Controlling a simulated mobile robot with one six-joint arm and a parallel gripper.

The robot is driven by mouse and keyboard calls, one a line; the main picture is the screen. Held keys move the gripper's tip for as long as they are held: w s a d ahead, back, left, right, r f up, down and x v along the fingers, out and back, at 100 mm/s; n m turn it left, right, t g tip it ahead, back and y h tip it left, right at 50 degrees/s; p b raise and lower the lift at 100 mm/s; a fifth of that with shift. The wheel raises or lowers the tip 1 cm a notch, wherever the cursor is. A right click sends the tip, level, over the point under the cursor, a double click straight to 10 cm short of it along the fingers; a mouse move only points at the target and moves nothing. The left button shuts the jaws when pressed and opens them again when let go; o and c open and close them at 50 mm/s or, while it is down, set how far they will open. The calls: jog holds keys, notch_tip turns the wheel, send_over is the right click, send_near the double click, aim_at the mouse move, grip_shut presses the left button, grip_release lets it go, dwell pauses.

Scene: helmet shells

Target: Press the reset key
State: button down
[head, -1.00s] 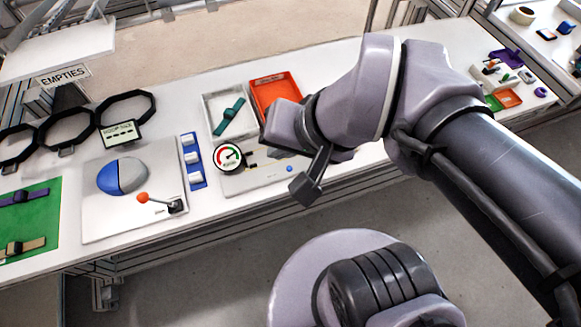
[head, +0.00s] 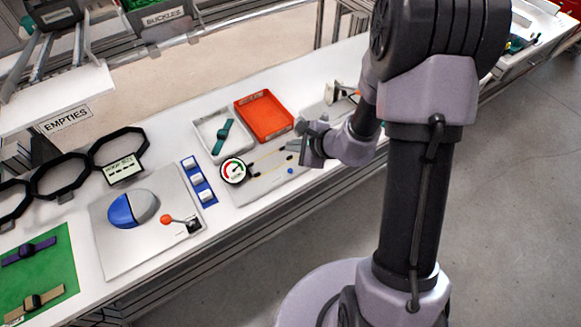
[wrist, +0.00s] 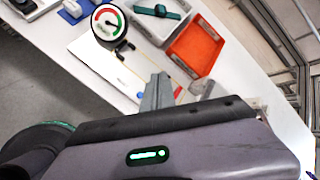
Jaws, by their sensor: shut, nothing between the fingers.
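No key with a readable reset label shows. A small round blue button (head: 290,171) sits on a flat grey plate (head: 262,185) beside a round red-and-green gauge (head: 234,171). The button also shows in the wrist view (wrist: 140,96), left of my fingers. A blue strip (head: 207,196) with several white keys lies left of the gauge; its lettering is too small to read. My gripper (head: 297,147) is shut and empty, above the right part of the grey plate. In the wrist view its fingers (wrist: 157,88) point toward the plate and apart from the button.
A white tray (head: 200,128) with a teal strap and an orange-red tray (head: 284,133) stand behind the plate. Left are a panel (head: 123,258) with a blue-and-white dome and a red-knobbed lever, a dashed display (head: 123,169) and black hoops. A pale fixture (head: 314,113) stands behind my gripper.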

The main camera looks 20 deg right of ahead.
aim_at(290, 171)
notch_tip(290, 171, down, 8)
jog(key=b, duration=0.6)
jog(key=shift+f, duration=0.1)
jog(key=shift+f+b, duration=0.3)
jog(key=shift+b, duration=0.05)
dwell(1.7)
jog(key=shift+f+b, duration=0.4)
jog(key=shift+b, duration=0.3)
jog(key=shift+f+b, duration=0.35)
jog(key=shift+b, duration=0.1)
jog(key=shift+r, duration=0.15)
dwell(0.5)
jog(key=shift+r+p, duration=0.4)
jog(key=shift+r, duration=0.25)
jog(key=shift+r, duration=0.1)
